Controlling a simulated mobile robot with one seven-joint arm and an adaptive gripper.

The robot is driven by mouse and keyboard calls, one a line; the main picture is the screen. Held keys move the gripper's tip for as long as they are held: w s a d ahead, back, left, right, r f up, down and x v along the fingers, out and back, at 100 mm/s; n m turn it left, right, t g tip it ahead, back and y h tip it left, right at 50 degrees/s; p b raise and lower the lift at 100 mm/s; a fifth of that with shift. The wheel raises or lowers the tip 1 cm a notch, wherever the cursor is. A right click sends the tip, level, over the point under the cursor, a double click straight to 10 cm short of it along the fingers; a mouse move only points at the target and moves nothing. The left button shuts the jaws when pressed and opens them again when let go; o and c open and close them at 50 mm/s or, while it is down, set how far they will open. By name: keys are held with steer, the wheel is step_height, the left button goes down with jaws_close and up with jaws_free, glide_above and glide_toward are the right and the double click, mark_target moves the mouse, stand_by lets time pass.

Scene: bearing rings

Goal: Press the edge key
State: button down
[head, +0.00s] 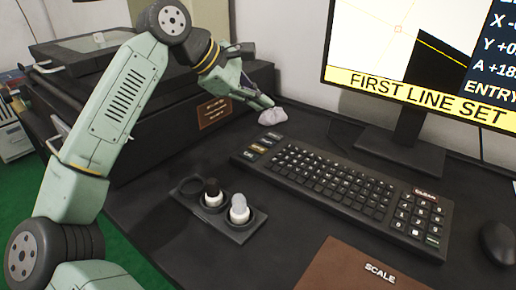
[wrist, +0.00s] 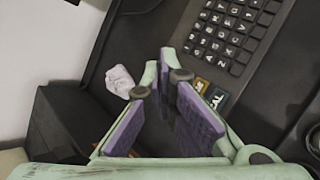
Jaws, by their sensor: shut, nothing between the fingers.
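A black keyboard (head: 345,190) lies on the dark desk. A short column of separate keys stands at its left end, one of them an orange key (head: 257,148). Their labels are too small to read, so I cannot tell which is the edge key. In the wrist view the orange key (wrist: 201,85) shows just right of the fingers, partly hidden by them. My gripper (head: 268,101) is shut and empty, above the desk beyond the keyboard's left end. It also shows in the wrist view (wrist: 166,72), apart from the keys.
A crumpled pale cloth (head: 273,116) lies below the fingertips. A black holder (head: 237,229) with small knobbed pieces stands in front of the keyboard. A monitor (head: 425,55) reading "FIRST LINE SET" stands behind. A mouse (head: 498,243) and a brown scale pad (head: 350,268) lie right and front.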

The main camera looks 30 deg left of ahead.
mark_target(259, 150)
steer(key=shift+f+b, duration=3.2)
steer(key=shift+f, duration=1.25)
steer(key=shift+f+b, duration=0.35)
steer(key=shift+f, duration=0.05)
steer(key=shift+f+b, duration=0.3)
steer(key=shift+f, duration=0.05)
steer(key=shift+r, duration=0.1)
steer(key=shift+r+p, duration=0.55)
steer(key=shift+r, duration=0.15)
steer(key=shift+r, duration=0.1)
steer(key=shift+r+p, duration=1.8)
steer(key=shift+r, duration=0.6)
